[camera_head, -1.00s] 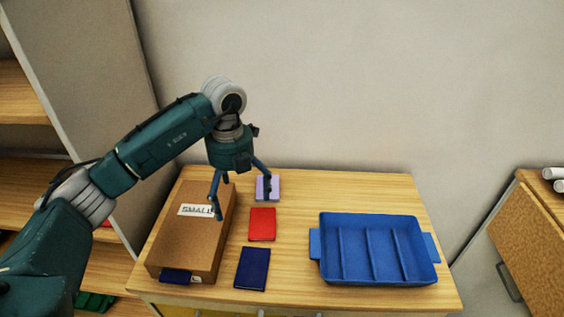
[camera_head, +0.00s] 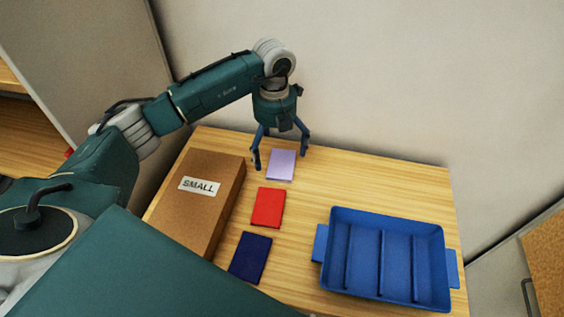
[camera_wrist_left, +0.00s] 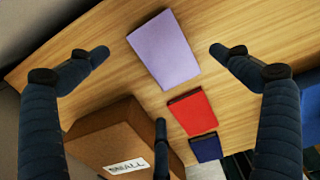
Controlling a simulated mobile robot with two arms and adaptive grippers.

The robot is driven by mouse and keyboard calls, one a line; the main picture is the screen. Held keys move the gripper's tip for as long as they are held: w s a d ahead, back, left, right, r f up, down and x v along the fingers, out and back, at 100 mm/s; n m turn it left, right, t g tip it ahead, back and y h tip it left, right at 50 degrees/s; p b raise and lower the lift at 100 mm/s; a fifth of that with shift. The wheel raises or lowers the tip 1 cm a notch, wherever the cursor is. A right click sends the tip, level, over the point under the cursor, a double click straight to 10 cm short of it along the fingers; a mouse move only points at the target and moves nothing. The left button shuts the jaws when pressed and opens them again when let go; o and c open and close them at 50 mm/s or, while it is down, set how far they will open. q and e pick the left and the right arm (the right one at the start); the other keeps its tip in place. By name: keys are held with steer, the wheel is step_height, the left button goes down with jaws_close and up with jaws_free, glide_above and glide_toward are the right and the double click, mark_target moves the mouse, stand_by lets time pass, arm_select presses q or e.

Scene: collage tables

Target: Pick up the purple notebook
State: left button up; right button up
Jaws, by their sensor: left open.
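The purple notebook (camera_head: 281,166) is pale lilac and lies flat at the back of the wooden table. My left gripper (camera_head: 281,160) points down above it, with its fingers spread to either side. In the left wrist view the purple notebook (camera_wrist_left: 164,50) lies between the open fingers of my left gripper (camera_wrist_left: 160,52), with nothing held. The fingers look apart from the notebook; their exact height above it I cannot tell. My right gripper is not in view.
A red notebook (camera_head: 268,207) and a dark blue notebook (camera_head: 250,257) lie in front of it. A brown box (camera_head: 205,207) labelled SMALL stands at left. A blue divided tray (camera_head: 326,240) is at right. The table's back right is clear.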

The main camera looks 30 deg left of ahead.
mark_target(277, 163)
arm_select(q)
steer(key=f, duration=0.1)
steer(key=f+p, duration=0.1)
steer(key=f, duration=0.1)
steer(key=f+p, duration=0.1)
steer(key=shift+w+f, duration=0.25)
steer(key=shift+a+f, duration=0.1)
steer(key=shift+f, duration=0.15)
steer(key=c, duration=1.3)
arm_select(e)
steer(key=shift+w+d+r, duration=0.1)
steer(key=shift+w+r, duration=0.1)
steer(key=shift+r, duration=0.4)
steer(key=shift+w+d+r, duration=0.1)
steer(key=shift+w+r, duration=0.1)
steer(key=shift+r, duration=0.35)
